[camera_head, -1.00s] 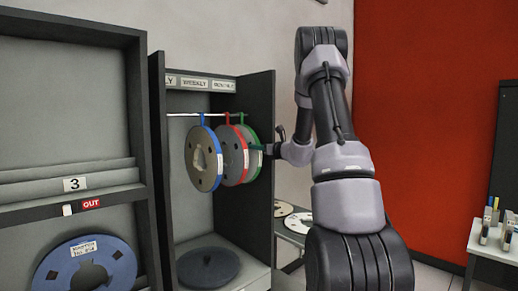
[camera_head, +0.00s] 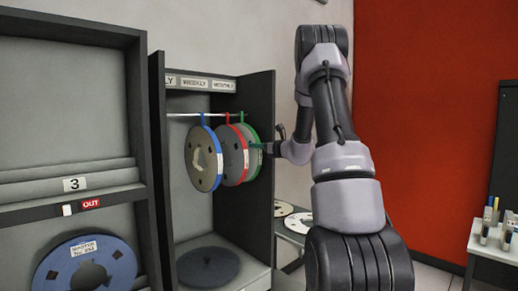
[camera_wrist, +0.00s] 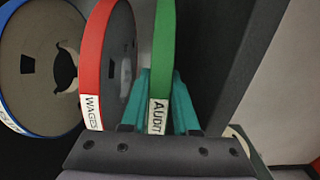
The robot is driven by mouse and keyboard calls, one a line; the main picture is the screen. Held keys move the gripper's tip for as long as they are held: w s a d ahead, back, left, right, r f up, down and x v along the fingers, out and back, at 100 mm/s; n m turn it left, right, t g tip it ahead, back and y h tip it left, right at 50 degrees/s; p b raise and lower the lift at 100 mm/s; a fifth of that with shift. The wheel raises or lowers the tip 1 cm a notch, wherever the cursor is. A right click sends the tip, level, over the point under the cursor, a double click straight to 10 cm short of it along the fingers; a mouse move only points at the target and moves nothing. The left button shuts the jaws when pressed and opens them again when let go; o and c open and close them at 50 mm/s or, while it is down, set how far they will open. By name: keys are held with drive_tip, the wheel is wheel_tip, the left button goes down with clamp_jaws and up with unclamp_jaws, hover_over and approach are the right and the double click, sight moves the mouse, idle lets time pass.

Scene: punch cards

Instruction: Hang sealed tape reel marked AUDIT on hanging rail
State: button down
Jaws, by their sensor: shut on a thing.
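The AUDIT reel has a green band around its rim (camera_wrist: 163,45) and a white label reading AUDIT, in the wrist view. In the head view the green-banded reel (camera_head: 255,158) hangs at the right end of the row, its green hook at the hanging rail (camera_head: 180,115). Whether the hook bears on the rail is too small to tell. My gripper (camera_wrist: 165,100), with teal fingers, is shut on the green band at the label, one finger on each side. In the head view my gripper (camera_head: 262,147) reaches in from the right.
A red-banded reel (camera_wrist: 95,65) labelled WAGES hangs close left of the fingers, and a blue-banded reel (camera_head: 203,158) hangs farther left. The cabinet's dark right side wall (camera_head: 262,200) stands close. A dark disc (camera_head: 208,268) lies on the cabinet floor.

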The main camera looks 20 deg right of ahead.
drive_tip(key=shift+r, duration=0.9)
drive_tip(key=v, duration=2.2)
idle(1.1)
